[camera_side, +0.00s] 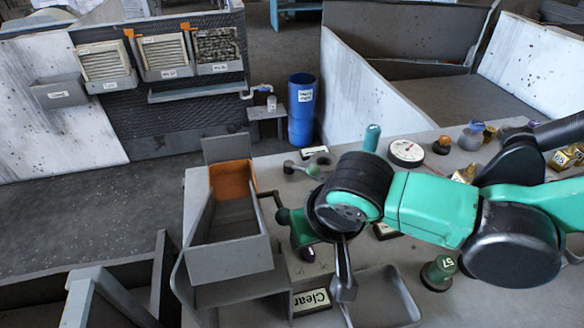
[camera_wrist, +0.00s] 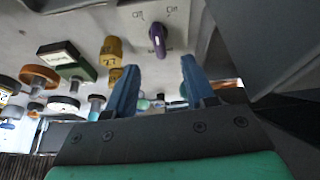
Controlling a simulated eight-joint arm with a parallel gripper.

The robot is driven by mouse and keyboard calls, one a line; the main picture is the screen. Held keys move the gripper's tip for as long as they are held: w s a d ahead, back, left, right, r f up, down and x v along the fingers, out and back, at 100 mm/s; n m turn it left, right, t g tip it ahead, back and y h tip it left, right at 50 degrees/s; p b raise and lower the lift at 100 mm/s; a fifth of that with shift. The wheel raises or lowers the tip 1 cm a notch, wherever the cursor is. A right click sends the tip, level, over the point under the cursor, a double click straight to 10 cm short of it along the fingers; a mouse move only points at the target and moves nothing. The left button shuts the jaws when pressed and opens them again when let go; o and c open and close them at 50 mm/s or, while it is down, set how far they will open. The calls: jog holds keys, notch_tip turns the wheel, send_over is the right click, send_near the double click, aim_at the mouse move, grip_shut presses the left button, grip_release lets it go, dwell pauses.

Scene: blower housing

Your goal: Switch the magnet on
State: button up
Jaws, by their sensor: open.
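A purple rotary knob (camera_wrist: 157,39) sits on the light grey panel in the wrist view. Small marks that look like "Off" and "On" stand on the panel to its upper left and upper right. Which mark the knob points to is not clear. My gripper (camera_wrist: 160,80) is open, with its two blue fingers apart and nothing between them. The knob shows beyond the fingertips, roughly in line with the gap and clear of both fingers.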

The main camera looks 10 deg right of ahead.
jog(key=shift+r, duration=0.1)
